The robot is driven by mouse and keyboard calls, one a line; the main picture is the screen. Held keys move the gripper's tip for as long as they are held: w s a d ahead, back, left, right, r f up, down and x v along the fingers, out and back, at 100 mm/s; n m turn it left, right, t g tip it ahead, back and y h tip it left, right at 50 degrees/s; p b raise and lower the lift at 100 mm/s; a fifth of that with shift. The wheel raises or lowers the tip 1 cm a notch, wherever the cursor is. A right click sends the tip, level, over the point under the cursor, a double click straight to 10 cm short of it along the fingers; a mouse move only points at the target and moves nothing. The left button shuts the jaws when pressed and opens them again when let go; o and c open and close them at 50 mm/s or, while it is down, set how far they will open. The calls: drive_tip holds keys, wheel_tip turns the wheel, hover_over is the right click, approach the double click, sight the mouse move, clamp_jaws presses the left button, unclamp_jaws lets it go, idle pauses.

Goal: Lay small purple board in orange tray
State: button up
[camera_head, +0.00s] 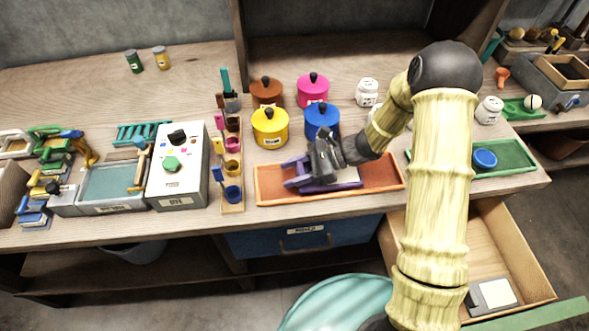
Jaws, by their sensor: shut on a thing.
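The orange tray (385,173) lies near the front edge of the bench, right of the middle. The small purple board (343,185) is over the tray, low and near its floor, with a pale patch on its upper face. My gripper (312,178) reaches in from the right and is shut on the board. The gripper hides part of the board, and I cannot tell whether the board touches the tray floor.
Yellow (270,127) and blue (321,120) lidded pots stand close behind the tray. A rack of coloured cups (232,167) stands just left of it. A green tray (512,154) lies to the right. A drawer (520,262) stands open below at right.

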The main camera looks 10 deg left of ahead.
drive_tip(key=shift+f, duration=0.55)
idle(0.5)
drive_tip(key=o, duration=1.1)
drive_tip(key=shift+o, duration=0.2)
drive_tip(key=shift+w+d, duration=0.1)
drive_tip(key=v, duration=1.7)
drive_tip(key=shift+d+r, duration=0.15)
